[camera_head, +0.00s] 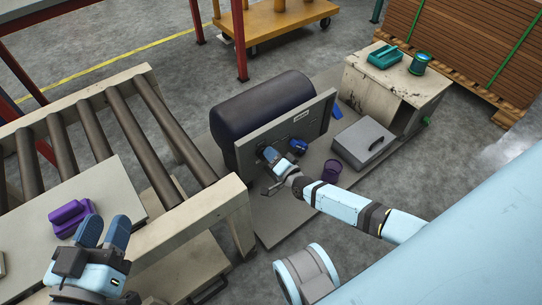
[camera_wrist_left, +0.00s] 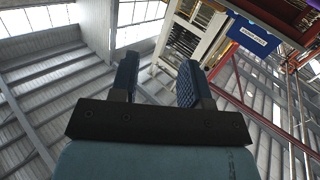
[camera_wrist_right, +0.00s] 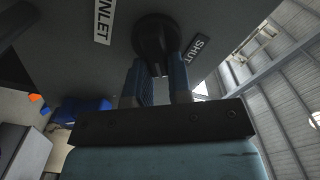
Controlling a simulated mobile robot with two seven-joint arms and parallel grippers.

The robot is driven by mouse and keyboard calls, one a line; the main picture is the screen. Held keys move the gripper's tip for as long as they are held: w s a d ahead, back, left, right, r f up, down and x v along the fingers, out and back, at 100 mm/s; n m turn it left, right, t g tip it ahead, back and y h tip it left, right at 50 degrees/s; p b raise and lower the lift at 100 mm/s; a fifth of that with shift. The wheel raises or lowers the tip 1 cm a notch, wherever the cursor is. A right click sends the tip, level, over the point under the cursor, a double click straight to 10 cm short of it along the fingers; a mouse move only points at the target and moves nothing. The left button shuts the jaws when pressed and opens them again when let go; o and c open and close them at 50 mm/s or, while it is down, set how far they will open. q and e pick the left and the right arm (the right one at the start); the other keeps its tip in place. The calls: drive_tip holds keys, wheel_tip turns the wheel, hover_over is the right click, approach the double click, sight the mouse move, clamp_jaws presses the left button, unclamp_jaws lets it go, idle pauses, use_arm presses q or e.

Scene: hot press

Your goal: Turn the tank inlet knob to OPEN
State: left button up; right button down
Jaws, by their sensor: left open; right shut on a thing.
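The tank (camera_head: 262,103) is a dark cylinder behind an upright grey panel (camera_head: 318,112) in the head view. The black inlet knob (camera_wrist_right: 155,38) is on that panel in the right wrist view, between an "INLET" label (camera_wrist_right: 104,22) and a "SHUT" label (camera_wrist_right: 196,47). No OPEN label is readable. My right gripper (camera_wrist_right: 160,75) is shut on the knob, fingers on either side of its grip; it also shows at the panel in the head view (camera_head: 274,160). My left gripper (camera_head: 103,232) is open and empty, fingers pointing up; the left wrist view (camera_wrist_left: 157,75) shows nothing between them.
A blue handle (camera_head: 298,146) is on the panel close to my right gripper. A grey case (camera_head: 363,143) and a purple cup (camera_head: 332,170) stand right of it. A roller conveyor (camera_head: 148,140) is left, and a purple object (camera_head: 70,217) lies near my left gripper.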

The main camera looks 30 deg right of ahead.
use_arm(q)
drive_tip(key=shift+w+a+r+m+t+h+b, duration=0.15)
drive_tip(key=shift+w+a+m+t+b, duration=0.1)
drive_tip(key=shift+w+m+b, duration=0.35)
drive_tip(key=shift+w+a+f+m+t+h+b, duration=0.1)
drive_tip(key=shift+w+a+m+t+h+b, duration=0.1)
drive_tip(key=shift+m+b, duration=0.4)
use_arm(e)
drive_tip(key=shift+d+f+m, duration=0.1)
drive_tip(key=shift+f+m, duration=0.1)
drive_tip(key=shift+m, duration=0.85)
drive_tip(key=shift+a+f+m, duration=0.1)
drive_tip(key=shift+f+m, duration=0.05)
drive_tip(key=shift+m, duration=0.95)
drive_tip(key=shift+d+f+m, duration=0.1)
drive_tip(key=shift+f+m, duration=0.1)
drive_tip(key=shift+m, duration=0.85)
use_arm(q)
drive_tip(key=shift+a+r, duration=0.1)
use_arm(e)
drive_tip(key=c, duration=1)
unclamp_jaws()
drive_tip(key=shift+c, duration=0.2)
use_arm(q)
drive_tip(key=shift+r, duration=0.1)
use_arm(e)
drive_tip(key=shift+s, duration=0.1)
